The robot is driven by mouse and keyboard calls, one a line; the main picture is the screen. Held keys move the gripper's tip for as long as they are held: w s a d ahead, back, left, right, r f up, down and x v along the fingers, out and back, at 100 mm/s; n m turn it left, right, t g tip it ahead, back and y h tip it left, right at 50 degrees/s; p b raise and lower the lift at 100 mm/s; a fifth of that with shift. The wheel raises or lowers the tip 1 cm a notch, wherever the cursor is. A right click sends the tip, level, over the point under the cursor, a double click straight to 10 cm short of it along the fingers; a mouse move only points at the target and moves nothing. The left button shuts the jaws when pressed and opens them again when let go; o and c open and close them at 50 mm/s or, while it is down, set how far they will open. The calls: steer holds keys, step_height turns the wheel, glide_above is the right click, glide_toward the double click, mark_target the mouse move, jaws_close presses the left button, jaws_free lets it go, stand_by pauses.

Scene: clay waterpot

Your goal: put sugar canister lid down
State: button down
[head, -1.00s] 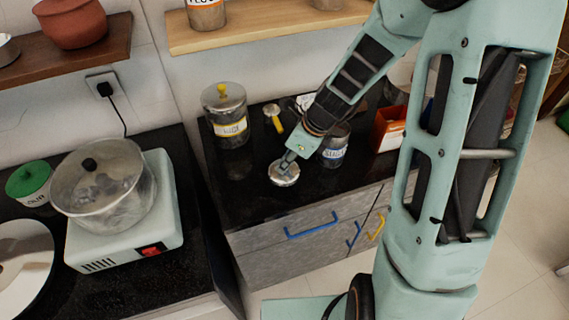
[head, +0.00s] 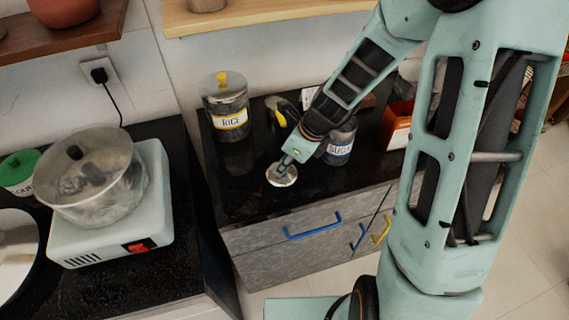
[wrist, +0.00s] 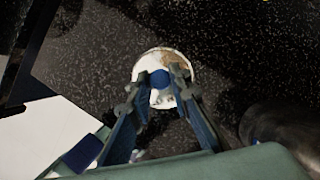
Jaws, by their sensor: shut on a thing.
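The sugar canister lid (head: 282,176) is a round silvery disc at the black counter's front part, left of the sugar canister (head: 339,146). In the wrist view the lid (wrist: 163,62) shows a blue knob between my fingertips. My gripper (head: 284,165) is shut on that knob from above; it also shows in the wrist view (wrist: 160,84). The lid is low over the black counter (head: 245,205); I cannot tell whether it touches. The sugar canister has a blue-lettered label, and its top is partly hidden by my arm.
A rice canister (head: 227,108) with a yellow knob stands at the back left of the counter. A yellow-and-black item (head: 280,117) is behind my gripper. The counter's front left is clear.

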steer(key=shift+f, duration=0.25)
steer(key=c, duration=1.8)
jaws_free()
steer(key=shift+r, duration=0.1)
steer(key=shift+d+r, duration=0.1)
steer(key=shift+r, duration=0.35)
steer(key=p+v, duration=0.2)
steer(key=v, duration=0.9)
steer(key=shift+r, duration=0.25)
steer(key=shift+d+f, duration=0.1)
steer(key=shift+d, duration=0.05)
